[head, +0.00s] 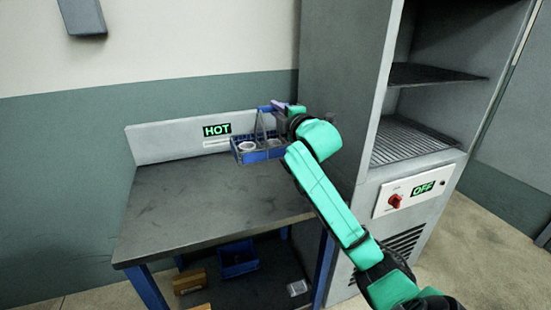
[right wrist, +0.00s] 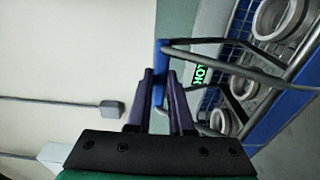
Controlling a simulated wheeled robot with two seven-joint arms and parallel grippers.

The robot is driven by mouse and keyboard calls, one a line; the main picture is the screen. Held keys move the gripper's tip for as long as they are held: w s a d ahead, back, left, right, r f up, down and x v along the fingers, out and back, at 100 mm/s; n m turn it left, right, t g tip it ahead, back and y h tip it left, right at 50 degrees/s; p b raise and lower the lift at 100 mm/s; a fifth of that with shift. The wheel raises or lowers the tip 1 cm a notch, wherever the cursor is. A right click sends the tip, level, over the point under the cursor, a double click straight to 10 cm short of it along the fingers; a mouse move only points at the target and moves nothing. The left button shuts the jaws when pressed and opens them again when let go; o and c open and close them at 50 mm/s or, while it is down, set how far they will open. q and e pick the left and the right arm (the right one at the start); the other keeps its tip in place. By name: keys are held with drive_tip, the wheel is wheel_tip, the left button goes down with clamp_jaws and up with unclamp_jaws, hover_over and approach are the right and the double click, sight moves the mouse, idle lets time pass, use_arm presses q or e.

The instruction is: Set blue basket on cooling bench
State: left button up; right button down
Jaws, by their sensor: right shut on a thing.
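The blue basket (head: 263,155) is over the back right part of the cooling bench (head: 190,205), beside the oven cabinet. Pale rings show inside it. My right gripper (head: 284,107) is shut on the basket's raised handle (head: 266,109). In the right wrist view the purple fingers (right wrist: 160,80) close around the blue handle bar, with the wire basket (right wrist: 296,95) and its rings to the right. The basket looks about level. I cannot tell whether its underside touches the bench top. My left gripper is out of view.
A lit HOT sign (head: 217,129) is on the bench's back panel. The oven cabinet (head: 340,60) stands open at the right, its rack (head: 410,145) bare and its panel reading OFF (head: 423,188). The bench's left and front are clear. A blue bin (head: 238,262) sits below.

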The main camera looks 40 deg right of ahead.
sight(277, 151)
wheel_tip(277, 151, down, 13)
drive_tip(key=shift+r, duration=0.15)
drive_tip(key=c, duration=0.8)
unclamp_jaws()
drive_tip(key=shift+f, duration=0.2)
drive_tip(key=shift+r, duration=0.1)
drive_tip(key=b+v, duration=0.2)
drive_tip(key=v, duration=1)
drive_tip(key=shift+a, duration=0.1)
